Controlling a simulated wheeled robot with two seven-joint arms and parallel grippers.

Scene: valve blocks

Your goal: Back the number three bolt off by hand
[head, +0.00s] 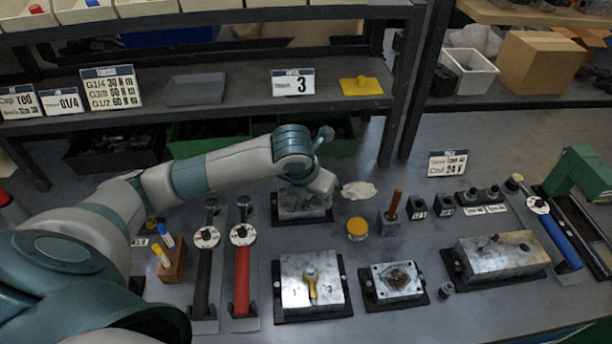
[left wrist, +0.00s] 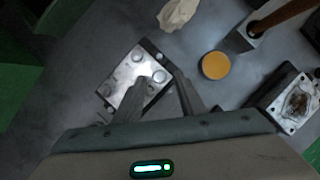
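My left gripper (left wrist: 165,80) reaches down over a metal valve block (left wrist: 128,68) at the back of the bench. The same block (head: 300,211) shows in the head view, partly hidden by my wrist. Several round bolt heads show on its top in the left wrist view. My fingers are apart, with one bolt head (left wrist: 160,76) seen between their tips; I cannot tell whether they touch it. No bolt number is readable there. A second block (head: 289,272) in front has marks on top and a yellow-handled piece on it. My right gripper is in neither view.
A yellow round tin (head: 357,229) and a pale cloth (head: 359,190) lie right of the back block. A block with a wooden handle (head: 394,205) stands beyond them. Red (head: 242,270) and black (head: 204,275) wrenches lie front left. The shelf (head: 230,105) runs behind.

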